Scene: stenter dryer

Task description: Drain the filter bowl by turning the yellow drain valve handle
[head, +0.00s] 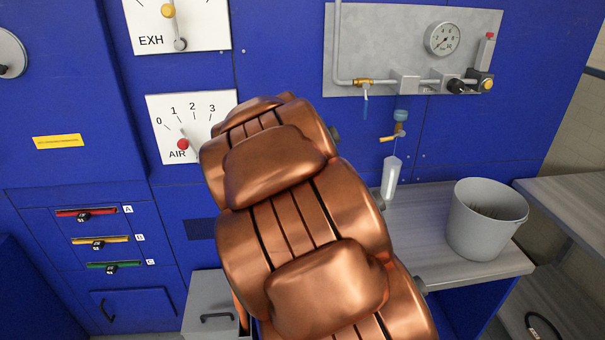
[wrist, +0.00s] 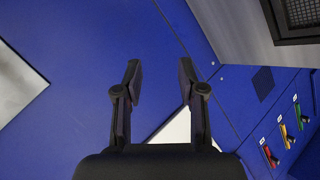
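The filter bowl (head: 400,116) is a small bluish cup below the pipework on a grey plate, in the head view at right of centre. The yellow drain valve handle (head: 389,138) sits just under it and points left, roughly level. My copper arm fills the middle of the head view, left of the bowl, and hides my gripper there. In the wrist view my gripper (wrist: 160,82) is open and empty, with blue panel beyond its fingers. The bowl and valve do not show in the wrist view.
A grey bucket (head: 487,220) stands on the bench (head: 430,215) below and right of the valve. The AIR dial (head: 165,108) is left of my arm.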

